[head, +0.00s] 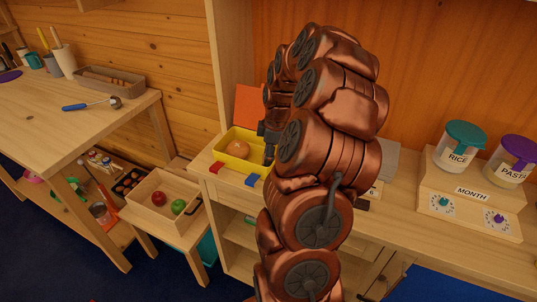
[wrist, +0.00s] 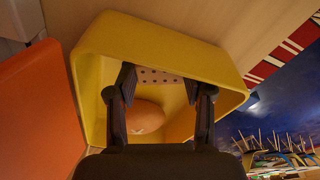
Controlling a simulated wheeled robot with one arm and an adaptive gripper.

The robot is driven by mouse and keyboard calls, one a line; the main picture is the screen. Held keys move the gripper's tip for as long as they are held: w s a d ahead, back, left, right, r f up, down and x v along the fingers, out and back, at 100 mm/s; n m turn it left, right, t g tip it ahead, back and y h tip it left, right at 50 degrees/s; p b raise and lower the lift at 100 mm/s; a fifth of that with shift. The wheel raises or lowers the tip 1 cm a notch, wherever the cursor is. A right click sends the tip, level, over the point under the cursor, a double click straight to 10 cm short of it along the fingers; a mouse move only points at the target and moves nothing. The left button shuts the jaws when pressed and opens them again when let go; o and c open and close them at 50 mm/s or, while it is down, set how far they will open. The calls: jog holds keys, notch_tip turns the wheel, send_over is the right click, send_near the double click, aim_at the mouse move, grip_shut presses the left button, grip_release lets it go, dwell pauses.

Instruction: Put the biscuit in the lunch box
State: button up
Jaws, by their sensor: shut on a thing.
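The yellow lunch box (head: 249,135) stands open on the wooden counter, and it also fills the middle of the wrist view (wrist: 92,92). An orange round thing, like a fruit (head: 238,149), sits inside it. My gripper (wrist: 159,84) is shut on the pale biscuit (wrist: 158,76) with rows of dark holes. The biscuit is between the fingertips, within the box opening in the wrist view. I cannot tell whether it touches the box floor. In the head view my arm hides the biscuit and most of my gripper (head: 268,150).
The orange lid (head: 248,105) stands open behind the box. Red (head: 216,167) and blue (head: 252,179) latches are at its front. Rice (head: 459,147) and pasta (head: 513,162) jars stand right. A crate (head: 150,211) with apples is lower left.

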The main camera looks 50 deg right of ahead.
jog(key=shift+f, duration=0.1)
jog(key=shift+f, duration=0.15)
jog(key=o, duration=0.5)
jog(key=shift+c, duration=0.2)
notch_tip(320, 180, up, 12)
jog(key=s+d+b, duration=0.1)
jog(key=b, duration=0.2)
jog(key=shift+s+r+b, duration=0.2)
jog(key=shift+b, duration=0.1)
